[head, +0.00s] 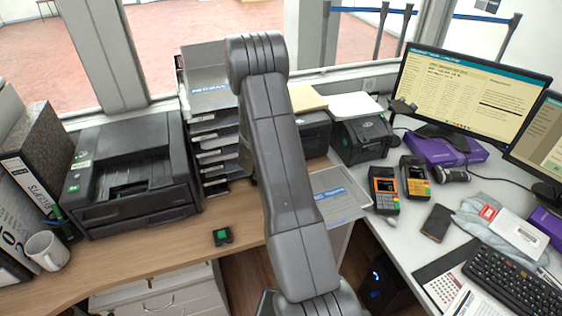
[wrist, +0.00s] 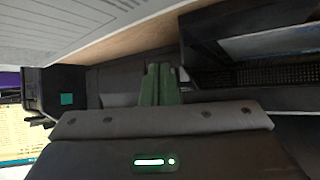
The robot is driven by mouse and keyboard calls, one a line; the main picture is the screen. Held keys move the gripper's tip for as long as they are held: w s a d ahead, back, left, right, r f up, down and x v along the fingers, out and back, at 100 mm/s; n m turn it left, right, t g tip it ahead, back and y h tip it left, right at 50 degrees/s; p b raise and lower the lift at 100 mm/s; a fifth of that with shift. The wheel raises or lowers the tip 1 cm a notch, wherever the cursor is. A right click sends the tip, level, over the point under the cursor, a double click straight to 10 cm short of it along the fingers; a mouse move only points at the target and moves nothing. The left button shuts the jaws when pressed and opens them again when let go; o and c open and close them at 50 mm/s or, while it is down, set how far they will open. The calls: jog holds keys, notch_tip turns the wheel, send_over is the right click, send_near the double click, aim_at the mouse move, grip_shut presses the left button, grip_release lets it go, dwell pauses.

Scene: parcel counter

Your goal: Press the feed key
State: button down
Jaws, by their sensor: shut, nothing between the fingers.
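No key that I can read as the feed key shows. A black boxy printer (head: 362,138) stands right of my arm in the head view. In the wrist view, a dark box with a teal square (wrist: 67,99) at the left may be the same one. Another dark device (head: 316,133) sits partly behind my arm. In the head view my arm hides my gripper. In the wrist view my gripper (wrist: 158,70) shows two greenish fingers close together, shut and empty, in front of a dark surface. I cannot tell whether they touch it.
A large black printer (head: 135,175) and stacked trays (head: 213,130) stand left of my arm. Two card terminals (head: 384,190), a monitor (head: 470,88) and a keyboard (head: 515,285) are at the right. A small black box with a green top (head: 222,236) lies on clear wooden desk.

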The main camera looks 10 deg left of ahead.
jog(key=shift+w+a+r, duration=0.3)
jog(key=shift+w+r, duration=0.1)
jog(key=shift+w, duration=0.05)
jog(key=shift+s+d+f+b, duration=0.15)
jog(key=shift+s+f+b, duration=0.05)
jog(key=shift+s+b, duration=0.1)
dwell(0.4)
jog(key=shift+s+d+f+b, duration=0.3)
jog(key=shift+s+f+b, duration=0.1)
jog(key=shift+b, duration=0.2)
jog(key=s+d+b, duration=0.2)
jog(key=s, duration=0.1)
jog(key=shift+s+d+r, duration=0.15)
jog(key=shift+s+d, duration=0.25)
jog(key=shift+s, duration=0.15)
